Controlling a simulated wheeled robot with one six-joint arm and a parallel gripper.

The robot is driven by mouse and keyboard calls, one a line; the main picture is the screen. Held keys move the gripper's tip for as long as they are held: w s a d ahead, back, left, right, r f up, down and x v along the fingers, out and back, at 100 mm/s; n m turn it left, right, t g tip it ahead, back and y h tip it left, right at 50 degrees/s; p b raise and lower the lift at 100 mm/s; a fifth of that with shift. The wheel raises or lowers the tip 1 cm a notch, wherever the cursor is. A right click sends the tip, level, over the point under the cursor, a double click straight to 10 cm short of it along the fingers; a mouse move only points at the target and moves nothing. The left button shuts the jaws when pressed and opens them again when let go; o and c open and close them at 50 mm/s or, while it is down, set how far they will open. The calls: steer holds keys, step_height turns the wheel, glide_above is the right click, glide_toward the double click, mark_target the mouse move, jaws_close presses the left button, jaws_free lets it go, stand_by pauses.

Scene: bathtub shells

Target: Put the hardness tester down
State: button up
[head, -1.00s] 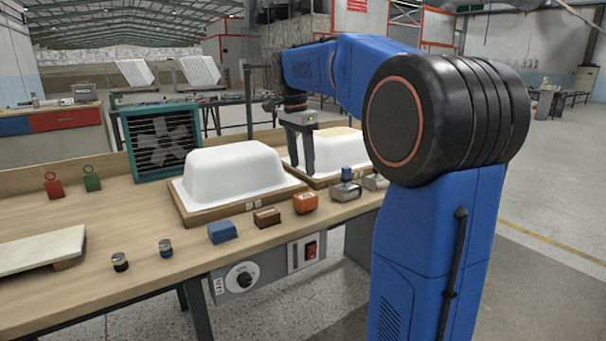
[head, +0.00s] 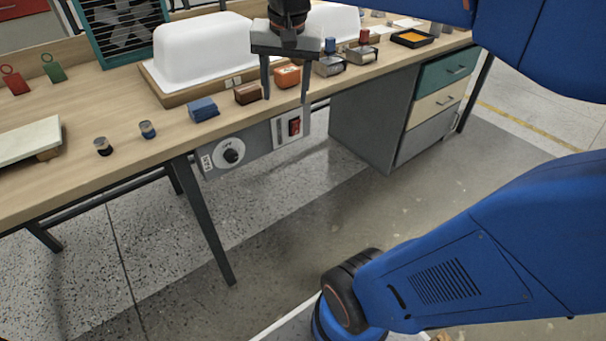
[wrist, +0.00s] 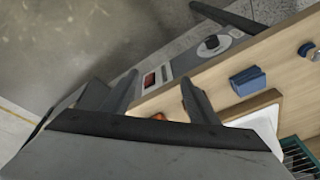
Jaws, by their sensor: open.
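My gripper (head: 285,100) is open, its two fingers pointing down at the bench's front edge; nothing shows held between them. In the head view a small orange device (head: 287,75) appears between the fingers; I cannot tell whether they stand around it or in front of it. The wrist view shows my fingers (wrist: 159,78) apart, with a bit of orange (wrist: 158,116) between them. A brown block (head: 248,93) is just left of the left finger, and a blue block (head: 202,109) further left. I cannot tell which of these is the hardness tester.
The wooden bench (head: 120,115) carries a white tub shell (head: 200,52) behind the row. Two metal blocks (head: 328,66) (head: 361,54) stand right of the gripper. Two small cylinders (head: 103,146) (head: 148,130) sit left. A control panel (head: 232,152) hangs under the edge.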

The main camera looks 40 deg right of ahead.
steer(key=s+a+f+n+t, duration=0.1)
steer(key=s+a+f+n, duration=0.1)
steer(key=s+f+n, duration=0.2)
steer(key=s+a+f+n+t, duration=0.1)
steer(key=s+f+n, duration=0.3)
steer(key=s+f, duration=0.5)
steer(key=shift+s+a+f+y, duration=0.15)
steer(key=shift+s+a+y, duration=0.2)
steer(key=shift+a, duration=0.55)
steer(key=shift+w, duration=0.1)
